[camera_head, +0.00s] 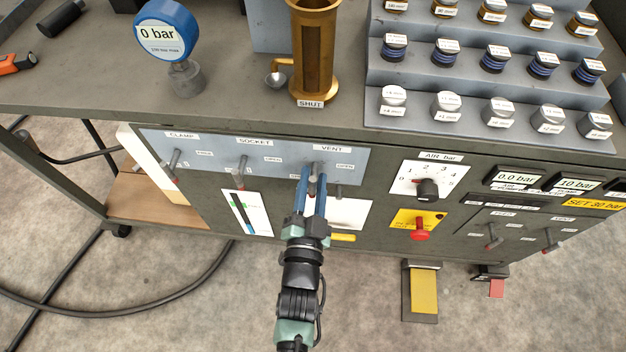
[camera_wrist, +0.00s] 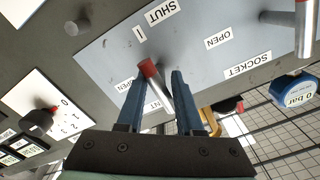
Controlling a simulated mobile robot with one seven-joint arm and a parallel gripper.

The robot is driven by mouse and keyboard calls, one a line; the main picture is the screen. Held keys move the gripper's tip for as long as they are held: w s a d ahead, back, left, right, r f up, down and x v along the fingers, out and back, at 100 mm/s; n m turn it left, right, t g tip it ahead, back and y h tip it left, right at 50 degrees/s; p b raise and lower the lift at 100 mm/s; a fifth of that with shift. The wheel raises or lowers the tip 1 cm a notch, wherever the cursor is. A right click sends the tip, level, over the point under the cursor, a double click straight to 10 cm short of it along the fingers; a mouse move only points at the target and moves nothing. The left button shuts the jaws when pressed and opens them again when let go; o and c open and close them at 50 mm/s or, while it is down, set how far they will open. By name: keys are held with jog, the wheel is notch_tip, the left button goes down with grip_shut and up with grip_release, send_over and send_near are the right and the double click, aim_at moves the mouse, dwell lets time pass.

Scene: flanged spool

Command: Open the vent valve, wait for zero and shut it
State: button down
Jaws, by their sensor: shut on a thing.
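The vent valve is a metal lever with a red tip on the pale blue panel (camera_head: 215,165), under the VENT label (camera_head: 328,148). In the wrist view the lever (camera_wrist: 151,71) stands between my two blue fingers, its red tip towards the SHUT label (camera_wrist: 160,12). My gripper (camera_head: 314,172) is shut on this lever; it also shows in the wrist view (camera_wrist: 160,82). The fingers hide part of the lever and labels, so its exact angle is hard to tell. The round blue gauge (camera_head: 165,32) on the bench reads 0 bar.
The socket lever (camera_head: 242,171) and clamp lever (camera_head: 175,160) are left of my gripper. To the right are the air dial (camera_head: 428,189), a red button (camera_head: 419,234) and the 0.0 bar display (camera_head: 517,177). A brass cylinder (camera_head: 318,50) stands above. Pedals (camera_head: 423,290) are on the floor.

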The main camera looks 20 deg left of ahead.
dwell(0.4)
jog(key=c, duration=0.8)
grip_release()
jog(key=shift+s, duration=0.1)
jog(key=v, duration=1.2)
jog(key=shift+s+d+p, duration=0.1)
jog(key=shift+s+p, duration=0.25)
jog(key=shift+s, duration=0.05)
